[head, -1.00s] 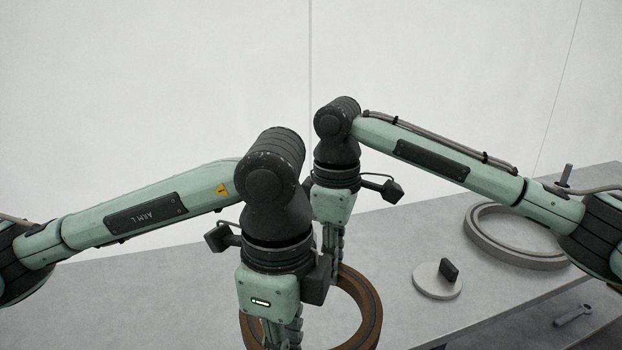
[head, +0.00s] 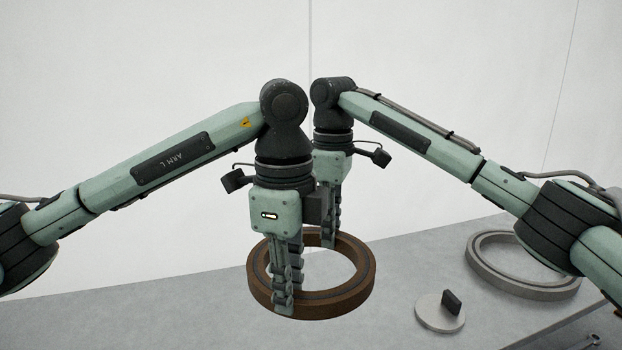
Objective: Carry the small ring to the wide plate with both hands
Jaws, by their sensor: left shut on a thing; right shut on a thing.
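The small ring, a brown ring (head: 345,301) with a dark groove along its top, is in the middle of the head view, raised above the grey table. My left gripper (head: 284,303) points down and is shut on its near left side. My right gripper (head: 328,243) points down and is shut on its far side, partly hidden behind my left gripper. The ring looks about level. I cannot pick out a wide plate for certain; a round grey disc (head: 430,319) with a black block on it lies right of the ring.
A larger grey ring (head: 530,292) lies on the grey table (head: 190,310) at the right, partly under my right arm. A metal tool (head: 590,343) shows at the lower right edge. The table left of the brown ring is clear.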

